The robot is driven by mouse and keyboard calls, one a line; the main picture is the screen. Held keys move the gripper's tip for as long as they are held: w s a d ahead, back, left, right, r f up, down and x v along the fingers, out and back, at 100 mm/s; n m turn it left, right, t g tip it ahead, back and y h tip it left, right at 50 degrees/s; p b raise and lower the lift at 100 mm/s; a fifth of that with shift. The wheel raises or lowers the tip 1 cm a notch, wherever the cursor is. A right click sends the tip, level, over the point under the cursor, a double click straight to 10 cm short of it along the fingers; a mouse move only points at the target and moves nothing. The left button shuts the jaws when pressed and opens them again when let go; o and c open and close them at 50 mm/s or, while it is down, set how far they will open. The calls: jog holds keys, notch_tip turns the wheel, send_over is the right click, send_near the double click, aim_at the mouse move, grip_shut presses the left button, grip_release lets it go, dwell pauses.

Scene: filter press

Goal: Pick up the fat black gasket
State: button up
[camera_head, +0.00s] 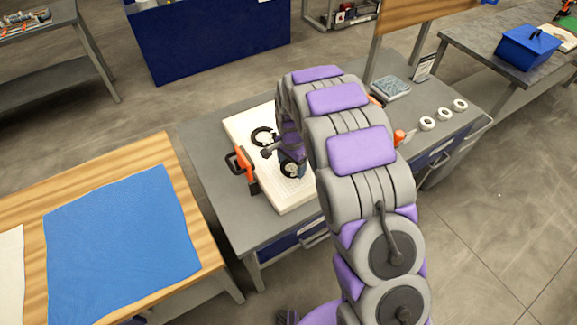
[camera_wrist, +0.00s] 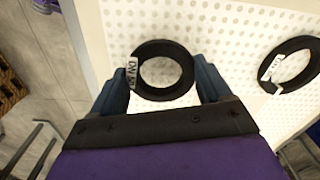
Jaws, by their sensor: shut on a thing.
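The black gasket (camera_wrist: 163,47) is a thick ring with a white printed label on its left side. My gripper (camera_wrist: 162,78) is shut on it, one finger at each side, over the white perforated board (camera_wrist: 225,35). I cannot tell whether the ring is clear of the board. A second black gasket (camera_wrist: 290,43), also labelled, lies apart to the right in the wrist view. In the head view, my gripper (camera_head: 290,168) is over the board (camera_head: 292,198), and the other gasket (camera_head: 254,134) lies further back on it.
An orange and black clamp (camera_head: 245,172) stands at the board's left edge. Several white rings (camera_head: 428,124) lie on the grey bench to the right of my arm. A wooden table with a blue mat (camera_head: 120,235) is at the left.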

jog(key=s+d+r+p, duration=0.1)
jog(key=s+d, duration=0.2)
jog(key=d, duration=0.4)
jog(key=s+d+r+p, duration=0.1)
jog(key=s+d+p, duration=0.1)
jog(key=s+d, duration=0.2)
jog(key=d, duration=0.3)
jog(key=shift+r, duration=0.25)
jog(key=shift+a, duration=0.1)
jog(key=shift+d+f, duration=0.1)
jog(key=shift+d, duration=0.2)
